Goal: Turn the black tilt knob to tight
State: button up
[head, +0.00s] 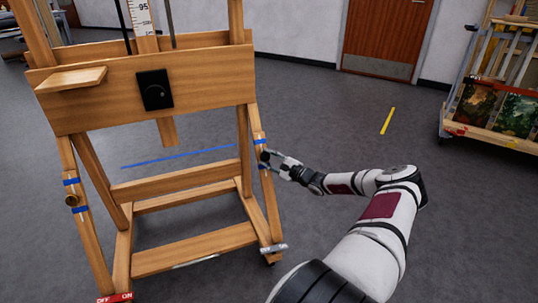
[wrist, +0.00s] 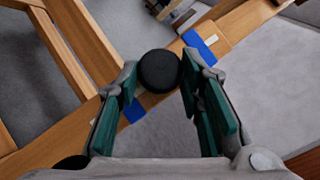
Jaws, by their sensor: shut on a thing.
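The black tilt knob (wrist: 160,70) is a round, dark disc on the wooden side leg of an easel (head: 140,100), between two blue bands. In the wrist view it sits between the tips of my gripper (wrist: 158,82), whose green-padded fingers are shut on its sides. In the head view my gripper (head: 268,158) is at the easel's right leg and hides most of the knob. No pointer or tight mark on the knob can be read.
A red OFF/ON label (head: 115,298) is at the lower left. A picture rack (head: 495,100) stands far right. The floor between is clear.

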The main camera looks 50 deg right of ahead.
jog(key=m+h+p, duration=0.3)
jog(key=m+p, duration=0.1)
jog(key=m, duration=0.1)
jog(key=shift+a+m+t+h, duration=0.2)
jog(key=shift+m+t+h, duration=0.1)
jog(key=shift+t+h, duration=0.1)
jog(key=m+h+p, duration=0.1)
jog(key=m+p, duration=0.1)
jog(key=shift+m+h, duration=0.3)
jog(key=shift+h, duration=0.1)
jog(key=shift+f+p, duration=0.1)
jog(key=shift+p, duration=0.25)
jog(key=o, duration=1.2)
jog(key=shift+c, duration=0.2)
jog(key=shift+a, duration=0.1)
jog(key=v, duration=1.2)
jog(key=shift+w, duration=0.1)
